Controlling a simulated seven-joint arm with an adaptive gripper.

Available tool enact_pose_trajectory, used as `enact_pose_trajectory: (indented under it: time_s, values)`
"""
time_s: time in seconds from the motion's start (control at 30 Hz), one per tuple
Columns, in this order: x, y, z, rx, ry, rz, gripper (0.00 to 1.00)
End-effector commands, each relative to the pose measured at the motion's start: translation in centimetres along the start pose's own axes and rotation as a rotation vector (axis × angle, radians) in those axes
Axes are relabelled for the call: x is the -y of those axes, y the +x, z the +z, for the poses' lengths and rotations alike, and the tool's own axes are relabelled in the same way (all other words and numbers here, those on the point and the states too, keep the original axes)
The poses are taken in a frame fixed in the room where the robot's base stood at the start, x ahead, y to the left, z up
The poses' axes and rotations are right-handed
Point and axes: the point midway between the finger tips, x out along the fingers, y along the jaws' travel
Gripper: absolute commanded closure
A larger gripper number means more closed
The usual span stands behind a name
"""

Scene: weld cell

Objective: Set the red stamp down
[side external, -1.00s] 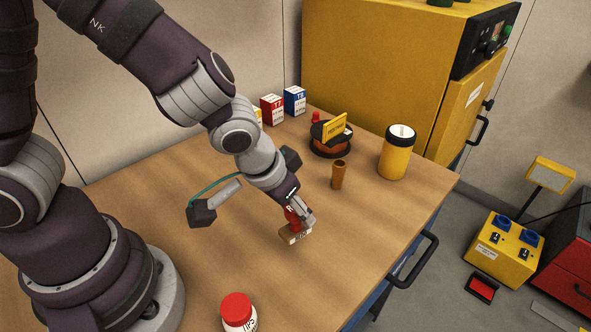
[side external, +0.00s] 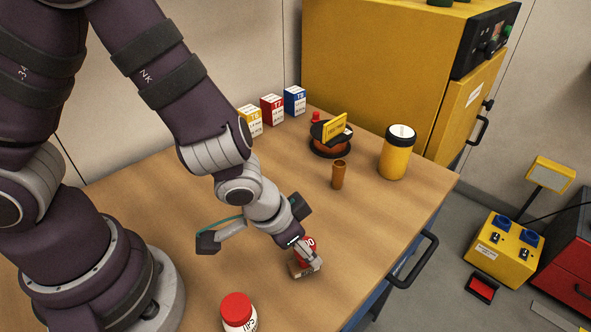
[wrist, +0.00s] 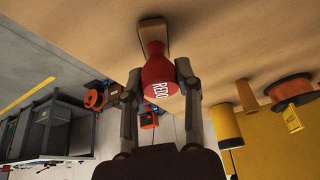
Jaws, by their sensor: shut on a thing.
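The red stamp has a rounded red handle (side external: 304,246) with white lettering and a pale wooden base (side external: 300,270). My gripper (side external: 311,260) is shut on the handle, at the right front part of the wooden table (side external: 260,210). In the wrist view the handle (wrist: 157,72) sits between both fingers, with its lettering facing the camera. The base (wrist: 153,30) points away from my gripper towards the tabletop. It is at or just above the wood; I cannot tell whether it touches. My gripper hides part of the stamp in the side view.
A white jar with a red lid (side external: 237,310) stands at the front edge. A brown cup (side external: 339,175), a wire spool (side external: 330,148), a yellow canister (side external: 397,157) and small boxes (side external: 271,109) stand farther back. The wood around the stamp is clear.

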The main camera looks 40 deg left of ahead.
Motion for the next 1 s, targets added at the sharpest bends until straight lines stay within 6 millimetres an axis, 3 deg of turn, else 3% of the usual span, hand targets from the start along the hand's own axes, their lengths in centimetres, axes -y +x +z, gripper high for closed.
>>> enact_pose_trajectory:
  time_s: [0.2, 0.23, 0.4, 0.77, 1.0]
  values:
    - [0.0, 0.3, 0.1, 0.001, -0.001, 0.0, 1.0]
    - [0.0, 0.2, 0.1, 0.0, -0.001, 0.0, 0.64]
    - [0.0, 0.2, 0.1, 0.0, -0.001, 0.0, 0.42]
    - [0.0, -0.2, -0.1, -0.002, -0.001, 0.0, 0.42]
    - [0.0, -3.7, -0.2, -0.008, -0.002, 0.002, 0.42]
